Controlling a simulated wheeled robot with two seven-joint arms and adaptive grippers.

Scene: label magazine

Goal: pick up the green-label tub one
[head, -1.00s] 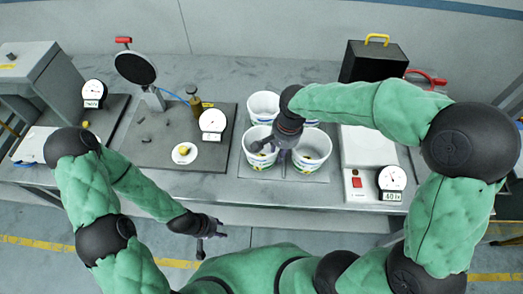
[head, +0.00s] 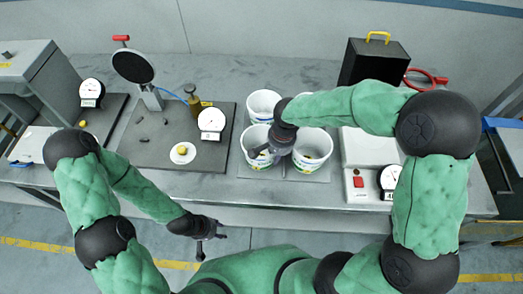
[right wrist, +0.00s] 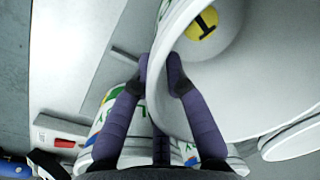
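Several white tubs stand on a thin plate (head: 239,172) on the bench. My right gripper (head: 268,153) is at the front left tub. In the right wrist view, the fingers (right wrist: 160,66) straddle the wall of a large tub (right wrist: 265,105) holding a yellow disc with a dark mark (right wrist: 202,24). One finger is inside, one outside; whether they grip the wall is unclear. Green and blue print shows on a neighbouring tub, partly hidden by fingers. My left gripper (head: 211,241) is open and empty before the bench.
Right of the tubs is a white unit with a red button (head: 358,182) and a dial (head: 390,177). A black box with yellow handle (head: 373,62) stands behind. Left is a dark mat (head: 205,160) with a dial (head: 211,121), a white disc (head: 183,153) and a bottle (head: 193,103).

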